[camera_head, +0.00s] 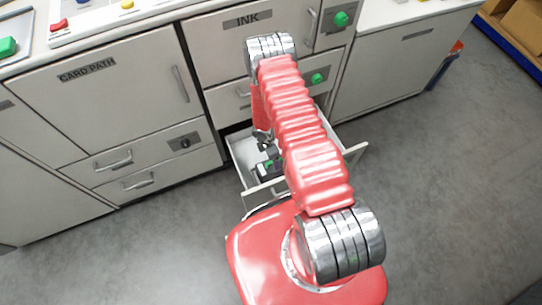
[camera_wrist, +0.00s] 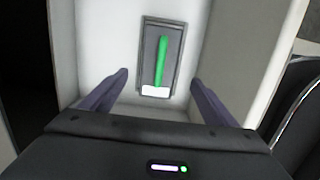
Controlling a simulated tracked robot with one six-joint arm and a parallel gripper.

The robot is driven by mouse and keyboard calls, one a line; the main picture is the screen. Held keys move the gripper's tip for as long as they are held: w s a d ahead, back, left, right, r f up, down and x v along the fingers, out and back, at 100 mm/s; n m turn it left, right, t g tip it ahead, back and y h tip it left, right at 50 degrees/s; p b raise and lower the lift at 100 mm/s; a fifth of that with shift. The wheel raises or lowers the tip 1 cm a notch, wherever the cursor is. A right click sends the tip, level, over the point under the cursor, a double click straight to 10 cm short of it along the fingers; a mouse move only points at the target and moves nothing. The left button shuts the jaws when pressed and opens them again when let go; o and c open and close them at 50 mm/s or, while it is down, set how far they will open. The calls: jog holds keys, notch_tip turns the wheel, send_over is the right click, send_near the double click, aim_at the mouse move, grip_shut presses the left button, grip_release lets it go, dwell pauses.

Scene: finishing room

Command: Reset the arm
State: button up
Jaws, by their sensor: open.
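My red arm reaches forward and down in the head view, to an open drawer (camera_head: 241,156) at the foot of the grey cabinet. My gripper (camera_wrist: 160,92) is open in the wrist view, with its two dark fingers apart and nothing between them touching. Beyond the fingertips, a dark grey block with a green stripe and a white end (camera_wrist: 158,60) lies on the pale drawer floor. In the head view the gripper is small and partly hidden by my arm. A dark item with a green part (camera_head: 268,166) shows in the drawer.
The cabinet front marked INK (camera_head: 222,48) stands above the open drawer. A cabinet marked CARD PATH (camera_head: 105,105) is to the left, with shut drawers below. The drawer's walls are close around my gripper. Grey floor (camera_head: 450,180) is clear at right.

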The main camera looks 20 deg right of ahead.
dwell(0.6)
jog(key=w+d+r+m, duration=0.1)
jog(key=w+r+m, duration=0.2)
jog(key=r, duration=0.7)
jog(key=w+d+r+m+t+h, duration=0.1)
jog(key=w+r+m, duration=0.15)
jog(key=r, duration=0.75)
jog(key=w+d+r+m, duration=0.15)
jog(key=r+m, duration=0.25)
jog(key=r, duration=0.6)
jog(key=s+a+r+m+t, duration=0.1)
jog(key=s+a+r+m, duration=0.1)
jog(key=r, duration=0.8)
jog(key=s+a+r+m+t, duration=0.1)
jog(key=s+r+m, duration=0.1)
jog(key=r, duration=0.8)
jog(key=s+a+r+m+t+y, duration=0.1)
jog(key=s+a+r, duration=0.3)
jog(key=s+r, duration=0.4)
jog(key=s+a+r+m+t+y, duration=0.1)
jog(key=s+a+r+m, duration=0.2)
jog(key=s, duration=1.1)
notch_tip(320, 180, up, 6)
jog(key=shift+a+f+t, duration=0.15)
jog(key=shift+a+t, duration=0.15)
jog(key=shift+a, duration=0.8)
jog(key=shift+s+m, duration=0.1)
jog(key=shift+m, duration=0.15)
jog(key=shift+c, duration=0.3)
